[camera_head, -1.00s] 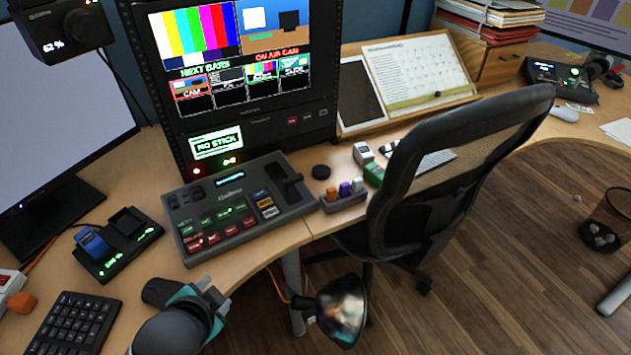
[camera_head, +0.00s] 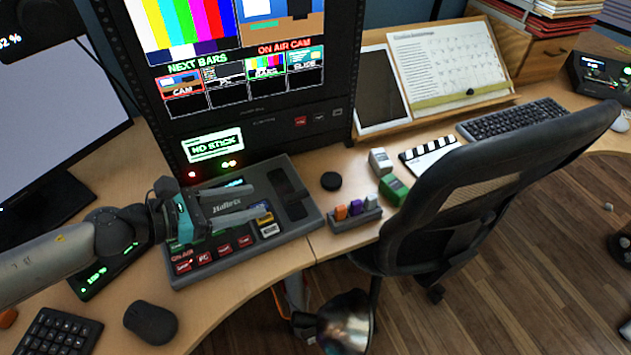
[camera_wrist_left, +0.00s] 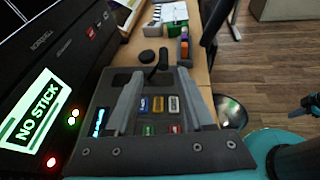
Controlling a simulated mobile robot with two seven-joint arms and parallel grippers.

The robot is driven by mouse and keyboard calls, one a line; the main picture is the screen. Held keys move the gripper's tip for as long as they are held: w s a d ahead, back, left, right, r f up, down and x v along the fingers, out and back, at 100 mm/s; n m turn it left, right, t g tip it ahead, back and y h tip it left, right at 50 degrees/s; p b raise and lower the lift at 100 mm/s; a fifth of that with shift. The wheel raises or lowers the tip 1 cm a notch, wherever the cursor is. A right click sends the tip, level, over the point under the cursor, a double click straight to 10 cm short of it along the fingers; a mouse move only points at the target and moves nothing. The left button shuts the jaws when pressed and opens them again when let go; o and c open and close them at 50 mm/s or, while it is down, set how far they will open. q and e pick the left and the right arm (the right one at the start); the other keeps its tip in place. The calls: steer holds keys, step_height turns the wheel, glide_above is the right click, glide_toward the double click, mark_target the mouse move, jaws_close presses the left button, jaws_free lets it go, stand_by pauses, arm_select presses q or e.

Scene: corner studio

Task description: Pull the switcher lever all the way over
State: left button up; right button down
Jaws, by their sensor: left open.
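The switcher is a dark grey console (camera_head: 215,262) on the desk below the monitor rack, with lit buttons. Its black lever (camera_head: 283,181) is in the slot at the console's right side; in the left wrist view the lever handle (camera_wrist_left: 159,67) shows just past my fingertips. My left gripper (camera_head: 262,201) is open above the console, its two grey fingers pointing right toward the lever. In the left wrist view my left gripper (camera_wrist_left: 161,75) has its fingertips on either side of the line to the lever. Contact with the lever cannot be made out.
The monitor rack (camera_head: 345,60) rises close behind the console. A black puck (camera_head: 331,181) and a small holder with coloured pieces (camera_head: 357,219) stand to the right. A chair (camera_head: 480,165) is at the desk's front. A mouse (camera_head: 151,322) lies at lower left.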

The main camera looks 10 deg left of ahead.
mark_target(292, 196)
arm_select(q)
steer(key=shift+m+g, duration=0.3)
steer(key=shift+m, duration=0.1)
steer(key=shift+p+x, duration=0.4)
steer(key=shift+x, duration=7.15)
steer(key=shift+s+d+f, duration=0.1)
jaws_close()
